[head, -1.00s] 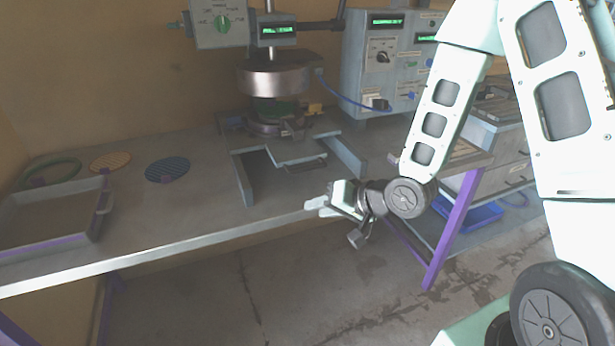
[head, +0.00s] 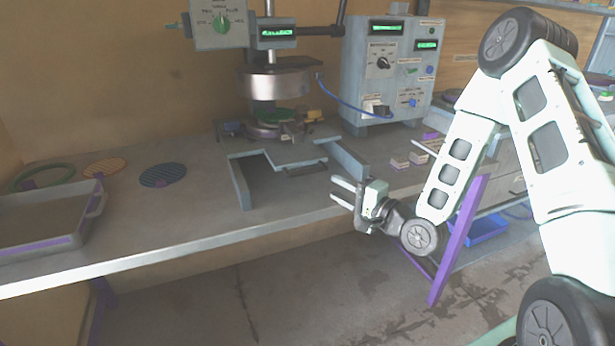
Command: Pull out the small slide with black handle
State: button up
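The small slide (head: 292,155) is a grey plate between two rails below the press, in the middle of the bench. Its black handle (head: 306,169) is on its front edge, facing me. My gripper (head: 338,190) is at the bench's front edge, to the right of and nearer than the handle. Its two pale fingers point left and are apart, with nothing between them. It does not touch the handle.
The rails (head: 240,182) flank the slide. The press head (head: 273,82) hangs above the rear. A control box (head: 386,70) stands behind at right. A grey tray (head: 88,222) and several discs lie at left. Small blocks (head: 400,162) sit right of the rails.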

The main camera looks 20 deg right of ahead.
aim_at(309, 173)
jog(key=x, duration=1.1)
jog(key=shift+w+p, duration=0.2)
jog(key=shift+p, duration=0.15)
grip_shut()
